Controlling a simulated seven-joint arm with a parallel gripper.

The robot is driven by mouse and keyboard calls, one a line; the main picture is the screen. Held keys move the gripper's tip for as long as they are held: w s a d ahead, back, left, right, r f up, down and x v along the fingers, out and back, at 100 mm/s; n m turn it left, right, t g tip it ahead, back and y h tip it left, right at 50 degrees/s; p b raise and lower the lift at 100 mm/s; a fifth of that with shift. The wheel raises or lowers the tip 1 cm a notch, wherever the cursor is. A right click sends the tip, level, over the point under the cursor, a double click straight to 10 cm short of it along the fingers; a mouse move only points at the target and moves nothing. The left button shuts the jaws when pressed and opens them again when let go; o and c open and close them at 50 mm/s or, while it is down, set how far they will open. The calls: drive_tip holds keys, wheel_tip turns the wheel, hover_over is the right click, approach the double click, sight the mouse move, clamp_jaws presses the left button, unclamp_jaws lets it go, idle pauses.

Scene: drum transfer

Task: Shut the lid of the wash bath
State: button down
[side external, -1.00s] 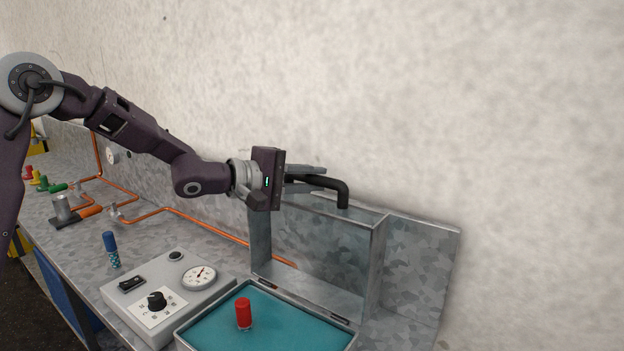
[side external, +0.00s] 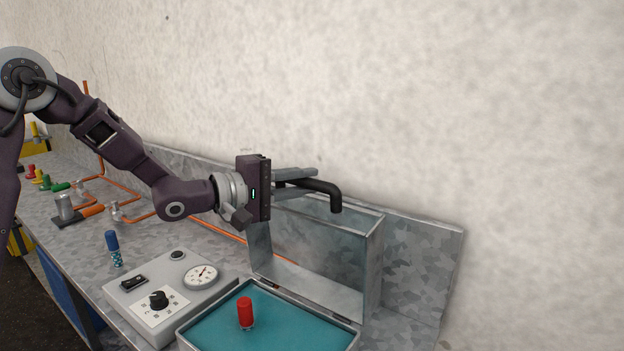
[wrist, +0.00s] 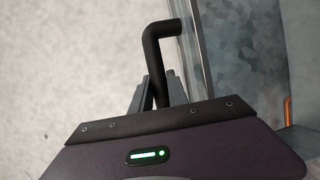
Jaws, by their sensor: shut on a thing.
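The wash bath (side external: 212,303) is a grey metal box with a teal surface inside, at the bottom of the side view. Its lid (side external: 373,262) stands open at the back edge, roughly upright. A black bent handle (side external: 330,190) sits at the lid's top. My gripper (side external: 310,182) is shut on this handle, with its grey fingers on either side. In the wrist view, the handle (wrist: 154,48) runs between the fingers, and the lid (wrist: 193,50) is to their right. A red-capped vial (side external: 245,313) stands upright in the bath.
A control box (side external: 165,290) with a dial and knob stands left of the bath. A blue-capped vial (side external: 113,248) is farther left. An orange pipe (side external: 220,233) runs along the back. A pale wall (side external: 480,100) rises behind the bench.

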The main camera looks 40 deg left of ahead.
drive_tip(key=s+f+m+t+h, duration=0.3)
drive_tip(key=s+t+h, duration=0.1)
drive_tip(key=s, duration=0.5)
drive_tip(key=s+f+m+t+h, duration=0.2)
drive_tip(key=s+m+t+h, duration=0.15)
drive_tip(key=s, duration=0.55)
drive_tip(key=s+f+m+h, duration=0.1)
drive_tip(key=s+f, duration=0.4)
drive_tip(key=f, duration=0.3)
drive_tip(key=s+f+m+h, duration=0.1)
drive_tip(key=s+f+m, duration=0.1)
drive_tip(key=s+f, duration=0.3)
drive_tip(key=shift+s+f+g+h, duration=0.35)
drive_tip(key=shift+s+f, duration=0.05)
drive_tip(key=shift+f, duration=1.9)
drive_tip(key=c, duration=1.3)
unclamp_jaws()
